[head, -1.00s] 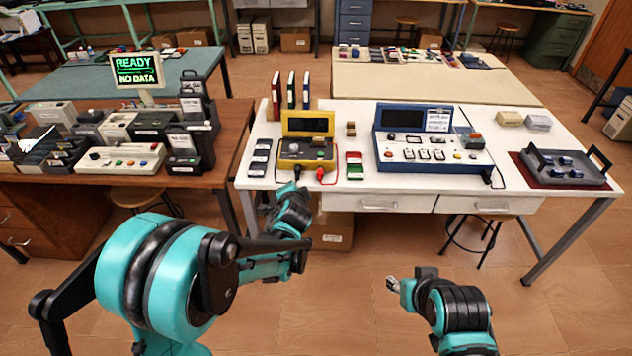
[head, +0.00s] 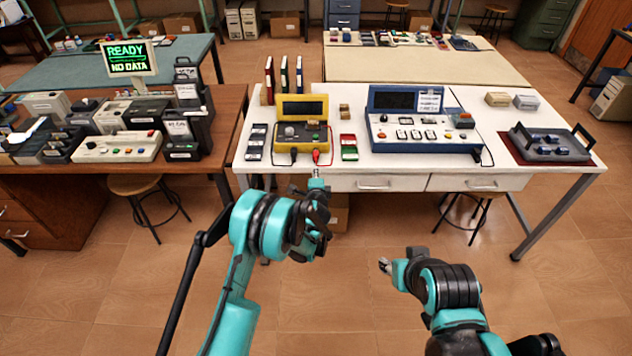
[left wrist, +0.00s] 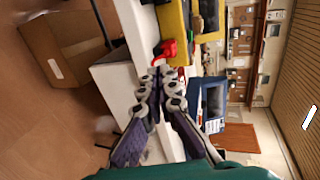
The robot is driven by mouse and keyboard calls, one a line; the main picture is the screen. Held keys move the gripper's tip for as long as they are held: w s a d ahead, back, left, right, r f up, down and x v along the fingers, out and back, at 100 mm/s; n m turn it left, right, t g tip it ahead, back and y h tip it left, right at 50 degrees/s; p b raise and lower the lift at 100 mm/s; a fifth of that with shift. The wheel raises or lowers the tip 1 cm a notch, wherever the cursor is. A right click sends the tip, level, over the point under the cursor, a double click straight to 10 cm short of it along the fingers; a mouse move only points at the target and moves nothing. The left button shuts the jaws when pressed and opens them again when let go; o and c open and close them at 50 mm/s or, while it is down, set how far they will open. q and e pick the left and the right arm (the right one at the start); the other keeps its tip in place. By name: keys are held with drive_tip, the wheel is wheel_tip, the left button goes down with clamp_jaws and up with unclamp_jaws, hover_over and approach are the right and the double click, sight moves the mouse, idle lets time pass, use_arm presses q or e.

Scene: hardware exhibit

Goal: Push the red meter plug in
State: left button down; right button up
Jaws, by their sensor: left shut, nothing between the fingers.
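The red meter plug (head: 316,156) is at the front edge of the yellow meter (head: 300,125) on the white table. A black plug (head: 294,153) sits to its left. In the left wrist view the red plug (left wrist: 166,49) lies just beyond my fingertips, beside the yellow meter (left wrist: 175,25). My left gripper (head: 316,178) is at the table's front edge, in line with the red plug. In the left wrist view its fingers (left wrist: 153,78) are together and empty, apart from the plug by a small gap. My right gripper (head: 384,266) is low before the table; its fingers are too small to judge.
A blue instrument (head: 425,134) stands right of the meter. Dark cards (head: 256,142) lie to the left, and red and green blocks (head: 349,148) to the right. A grey tray (head: 520,143) sits at the table's right end.

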sight(316, 156)
use_arm(q)
drive_tip(key=x, duration=0.2)
drive_tip(key=b+x, duration=0.1)
drive_tip(key=x, duration=0.2)
drive_tip(key=shift+w+r, duration=0.25)
drive_tip(key=shift+w, duration=0.2)
drive_tip(key=shift+w+r, duration=0.1)
drive_tip(key=shift+w, duration=0.45)
drive_tip(key=shift+w+b, duration=0.7)
drive_tip(key=shift+w, duration=0.7)
drive_tip(key=shift+s, duration=0.1)
